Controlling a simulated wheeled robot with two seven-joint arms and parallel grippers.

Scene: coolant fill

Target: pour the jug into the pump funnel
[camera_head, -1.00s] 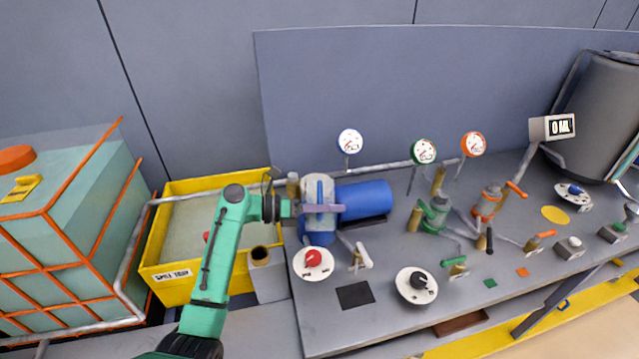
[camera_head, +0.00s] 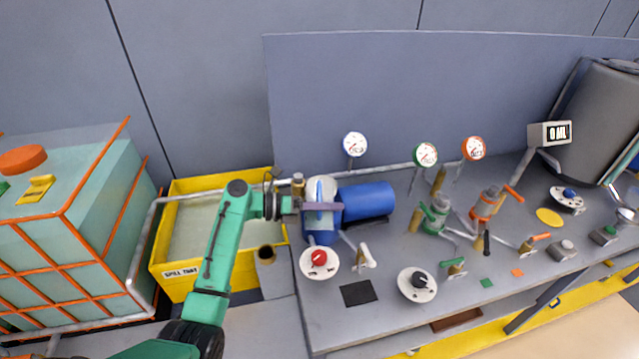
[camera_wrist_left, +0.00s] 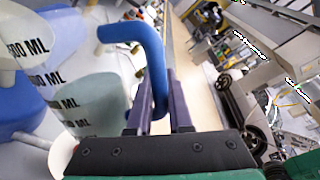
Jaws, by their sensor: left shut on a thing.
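My left gripper (camera_head: 322,206) is shut on the blue handle (camera_wrist_left: 150,60) of the translucent jug (camera_wrist_left: 88,98), which carries ML marks. In the head view the jug (camera_head: 312,188) is at the left end of the bench, in front of the blue pump (camera_head: 368,200). In the left wrist view a pale tapering vessel marked 500 ML (camera_wrist_left: 22,48), perhaps the funnel, shows at the upper left, over blue parts. The head view does not show the funnel clearly behind the jug and gripper. I cannot tell the jug's exact tilt or its liquid level. My right gripper is not in view.
A yellow spill tray (camera_head: 190,282) stands left of the bench, beside a caged teal tank (camera_head: 80,235). A red knob (camera_head: 319,259), gauges (camera_head: 355,143), green (camera_head: 437,213) and orange (camera_head: 486,205) valves and a 0 ML display (camera_head: 558,132) occupy the bench.

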